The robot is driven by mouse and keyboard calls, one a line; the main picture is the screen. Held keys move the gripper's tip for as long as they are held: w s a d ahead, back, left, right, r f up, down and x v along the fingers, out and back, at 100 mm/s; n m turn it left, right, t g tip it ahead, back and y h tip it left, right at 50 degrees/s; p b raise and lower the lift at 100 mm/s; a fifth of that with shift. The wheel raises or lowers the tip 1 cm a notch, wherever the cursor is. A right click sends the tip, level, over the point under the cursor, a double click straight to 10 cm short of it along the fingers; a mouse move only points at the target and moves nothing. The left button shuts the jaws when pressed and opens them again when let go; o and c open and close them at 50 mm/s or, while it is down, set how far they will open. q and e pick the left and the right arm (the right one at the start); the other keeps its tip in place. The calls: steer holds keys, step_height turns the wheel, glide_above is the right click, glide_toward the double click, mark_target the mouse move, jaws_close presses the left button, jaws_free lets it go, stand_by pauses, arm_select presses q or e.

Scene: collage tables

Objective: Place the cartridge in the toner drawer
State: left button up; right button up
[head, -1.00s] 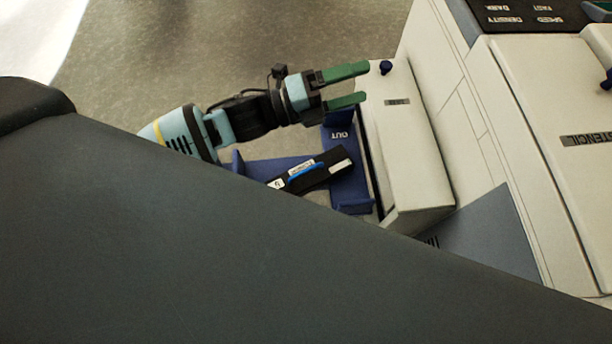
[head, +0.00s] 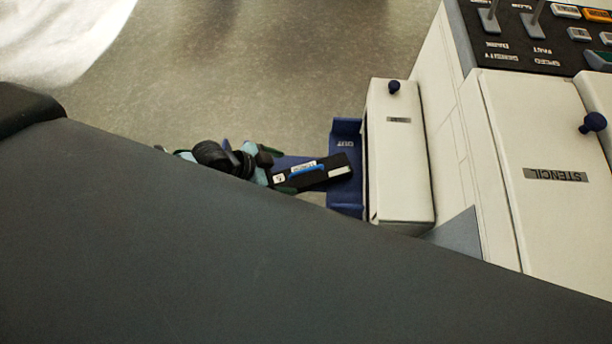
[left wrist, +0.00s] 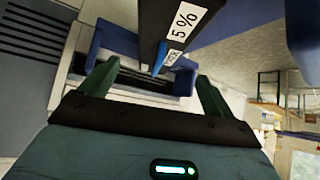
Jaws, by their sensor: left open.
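The cartridge (head: 322,180) is a black bar with a blue strip and white labels. The cartridge (left wrist: 150,25), with a "5 %" label, shows beyond and between the fingers. My right gripper is not in view.
A white front panel (head: 400,170) with a dark blue knob stands just right of the blue drawer. The white machine (head: 540,130) with a STENCIL label and a switch panel (head: 540,35) fills the right. Open floor (head: 220,70) lies behind.

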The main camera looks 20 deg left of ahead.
mark_target(303, 172)
arm_select(q)
steer(key=shift+b+x, duration=0.35)
steer(key=shift+x, duration=3.6)
steer(key=shift+d, duration=0.15)
steer(key=shift+r, duration=0.1)
steer(key=c, duration=1.5)
steer(key=shift+r, duration=0.6)
step_height(303, 172, up, 2)
steer(key=shift+r+p, duration=0.2)
steer(key=shift+p, duration=0.2)
steer(key=s+a, duration=0.3)
steer(key=s, duration=0.4)
steer(key=s+a+r, duration=0.1)
steer(key=s+a, duration=0.1)
steer(key=s, duration=0.6)
steer(key=shift+a+r+p, duration=0.25)
steer(key=shift+a+p, duration=0.1)
steer(key=shift+a, duration=0.05)
